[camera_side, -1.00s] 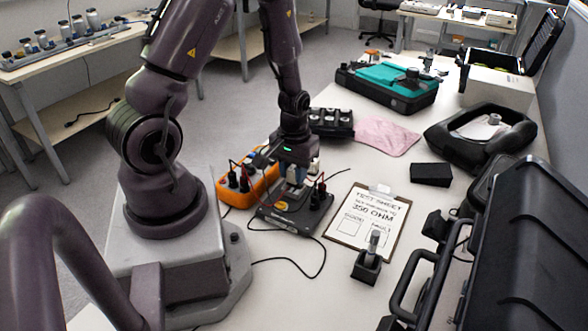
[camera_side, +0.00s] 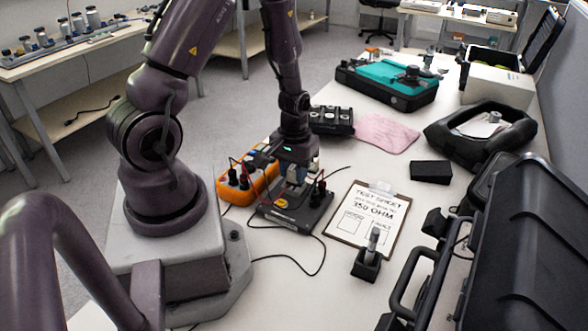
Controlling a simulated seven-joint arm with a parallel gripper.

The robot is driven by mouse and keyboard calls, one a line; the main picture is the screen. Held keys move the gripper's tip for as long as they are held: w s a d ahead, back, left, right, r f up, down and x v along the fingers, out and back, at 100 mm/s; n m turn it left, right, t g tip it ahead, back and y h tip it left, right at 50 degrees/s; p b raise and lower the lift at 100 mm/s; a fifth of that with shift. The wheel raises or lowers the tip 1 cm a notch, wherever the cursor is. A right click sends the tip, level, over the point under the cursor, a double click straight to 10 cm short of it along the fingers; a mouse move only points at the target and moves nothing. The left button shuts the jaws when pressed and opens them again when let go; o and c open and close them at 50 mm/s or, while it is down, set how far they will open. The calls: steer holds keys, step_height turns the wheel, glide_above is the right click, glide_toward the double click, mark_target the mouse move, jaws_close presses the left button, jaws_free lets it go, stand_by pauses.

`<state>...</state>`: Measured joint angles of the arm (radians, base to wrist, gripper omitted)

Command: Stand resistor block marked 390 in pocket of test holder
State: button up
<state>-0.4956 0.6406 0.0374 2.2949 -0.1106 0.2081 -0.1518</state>
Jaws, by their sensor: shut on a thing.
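The test holder (camera_side: 284,216) is a low dark box on the table, with leads and dark terminal posts. My gripper (camera_side: 298,176) points down right over it and is shut on a small pale block (camera_side: 294,183). The block is at the holder's top, mostly hidden by the fingers. I cannot read its marking, nor tell whether it is inside the pocket or just above it.
An orange meter (camera_side: 236,190) stands close left of the holder, joined by red and black leads. A clipboard (camera_side: 338,229) reading 350 OHM lies to the right, with a small dark stand (camera_side: 366,266) at its front edge. A black tray (camera_side: 331,122) is behind.

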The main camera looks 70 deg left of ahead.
steer(key=shift+f, duration=0.85)
steer(key=o, duration=1.4)
steer(key=shift+r, duration=0.1)
steer(key=shift+r, duration=3.9)
